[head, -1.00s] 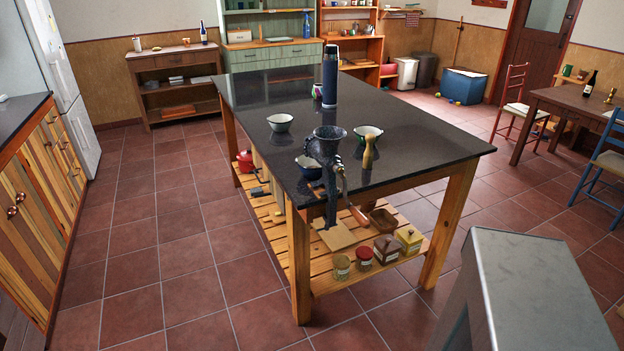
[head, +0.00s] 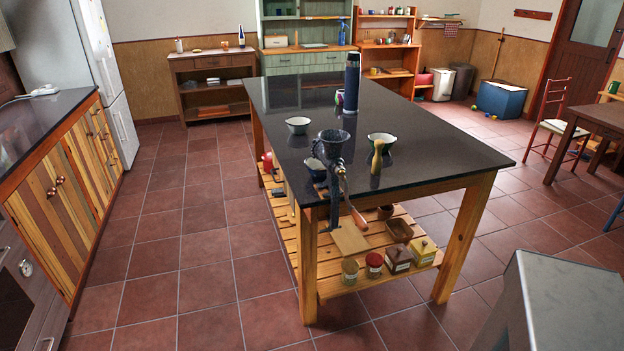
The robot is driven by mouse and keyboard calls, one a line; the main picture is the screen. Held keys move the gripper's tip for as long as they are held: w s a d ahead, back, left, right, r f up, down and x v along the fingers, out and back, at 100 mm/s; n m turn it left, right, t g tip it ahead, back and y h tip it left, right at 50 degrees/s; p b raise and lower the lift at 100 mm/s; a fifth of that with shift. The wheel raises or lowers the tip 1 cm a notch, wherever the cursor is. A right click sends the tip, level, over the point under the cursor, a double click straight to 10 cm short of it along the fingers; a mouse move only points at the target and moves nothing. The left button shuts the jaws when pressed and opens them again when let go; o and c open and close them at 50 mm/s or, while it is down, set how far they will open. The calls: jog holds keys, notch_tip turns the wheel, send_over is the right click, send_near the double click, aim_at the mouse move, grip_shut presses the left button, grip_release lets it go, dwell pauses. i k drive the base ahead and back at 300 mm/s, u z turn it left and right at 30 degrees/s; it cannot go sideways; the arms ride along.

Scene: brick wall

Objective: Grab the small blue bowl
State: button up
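A small dark blue bowl (head: 317,166) with a pale inside sits near the left front edge of the black-topped island table (head: 420,150). The meat grinder (head: 330,146) clamped to that edge stands in front of it and hides part of it. A whitish bowl (head: 298,125) stands farther back on the left of the top. A green-and-white bowl (head: 382,142) stands to the right, with a wooden pestle-like piece (head: 377,158) in front of it. My gripper is not in view.
A dark blue bottle (head: 351,82) and a mug (head: 339,97) stand farther back on the table. Jars and boxes (head: 398,260) sit on its lower slatted shelf (head: 335,285). Tiled floor is clear between the table and the left counter (head: 75,180).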

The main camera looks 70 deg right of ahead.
aim_at(315, 168)
jog(key=z, duration=0.15)
jog(key=i, duration=0.95)
jog(key=u, duration=0.15)
jog(key=k, duration=0.95)
jog(key=z, duration=0.15)
jog(key=i, duration=0.8)
